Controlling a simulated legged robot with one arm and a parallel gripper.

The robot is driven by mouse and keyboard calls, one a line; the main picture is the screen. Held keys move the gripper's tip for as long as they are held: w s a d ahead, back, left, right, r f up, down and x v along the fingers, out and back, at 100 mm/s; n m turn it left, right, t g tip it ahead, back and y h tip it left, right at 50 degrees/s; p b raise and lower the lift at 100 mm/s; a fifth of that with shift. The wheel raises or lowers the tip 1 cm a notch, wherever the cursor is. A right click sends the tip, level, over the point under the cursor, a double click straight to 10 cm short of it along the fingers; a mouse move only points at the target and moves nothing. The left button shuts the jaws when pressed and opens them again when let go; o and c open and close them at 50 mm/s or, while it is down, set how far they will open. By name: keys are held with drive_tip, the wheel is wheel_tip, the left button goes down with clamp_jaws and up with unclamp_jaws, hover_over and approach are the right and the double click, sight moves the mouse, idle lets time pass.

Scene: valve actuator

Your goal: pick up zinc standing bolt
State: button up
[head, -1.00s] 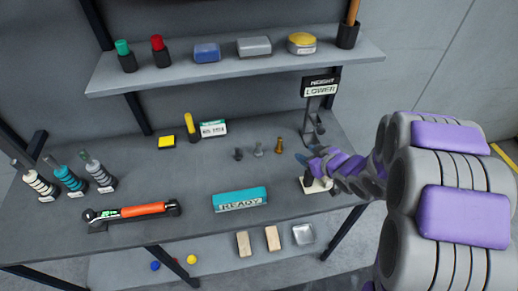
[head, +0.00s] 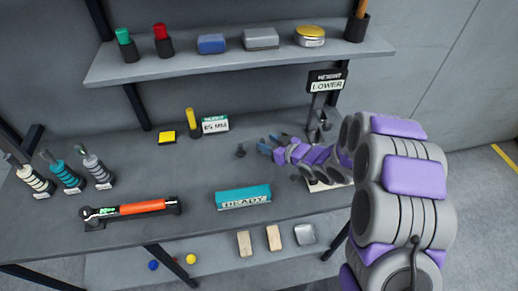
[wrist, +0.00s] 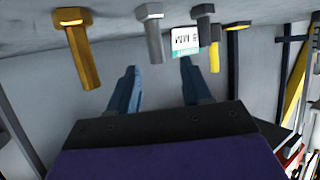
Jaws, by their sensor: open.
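In the wrist view, the zinc bolt (wrist: 153,35), silver-grey with a hex head, stands ahead of my gripper (wrist: 160,78), roughly between the lines of its two fingers. A brass bolt (wrist: 84,50) is to its left and a dark bolt (wrist: 205,28) to its right. The fingers are apart with nothing between them, and a gap shows to the zinc bolt. In the head view, my gripper (head: 268,144) reaches left over the bench near the dark bolt (head: 240,151). The zinc and brass bolts cannot be made out there behind the gripper.
A card (head: 215,124) and yellow marker (head: 193,122) stand behind the bolts. The height sign stand (head: 326,82) is close to my arm. A shelf (head: 200,75) runs above.

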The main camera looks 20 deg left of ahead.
sight(261, 140)
drive_tip(key=shift+w+d, duration=0.2)
drive_tip(key=shift+d, duration=0.1)
drive_tip(key=shift+w+a+f+b, duration=0.2)
drive_tip(key=shift+f+b, duration=0.1)
drive_tip(key=shift+b, duration=0.15)
drive_tip(key=x, duration=0.2)
drive_tip(key=b+x, duration=0.1)
drive_tip(key=x, duration=0.2)
drive_tip(key=shift+s+a, duration=0.3)
drive_tip(key=shift+s, duration=0.1)
drive_tip(key=shift+d+r, duration=0.1)
drive_tip(key=shift+d, duration=0.4)
drive_tip(key=shift+c, duration=1)
drive_tip(key=shift+d+r, duration=0.1)
drive_tip(key=shift+d, duration=0.25)
drive_tip(key=c, duration=0.3)
drive_tip(key=shift+a, duration=0.2)
drive_tip(key=c, duration=0.3)
drive_tip(key=shift+s+a, duration=0.1)
drive_tip(key=shift+a, duration=0.2)
clamp_jaws()
